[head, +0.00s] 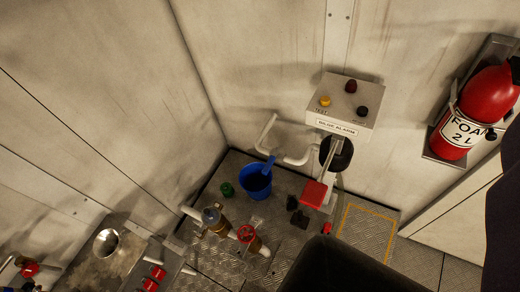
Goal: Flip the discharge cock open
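No part is labelled as the discharge cock, so I cannot tell for certain which one it is. A blue lever-like piece (269,166) shows at the blue bucket (256,184), close to a bent white pipe (287,152). I cannot tell whether it belongs to the pipe or the bucket. A red handwheel (246,234) sits on brass-coloured pipework at the lower centre. A small red part (327,229) shows by the dark shape at the bottom. My gripper's fingers do not show. The dark shapes at the bottom centre and right edge hide parts of the floor and wall.
A bilge alarm box (345,101) is on the back wall. A red foam extinguisher (470,112) hangs at right. A red pad (314,194) stands above the floor. Red-knobbed fittings (152,279) and a metal bowl (107,242) are at lower left. A yellow-outlined floor patch (367,226) looks clear.

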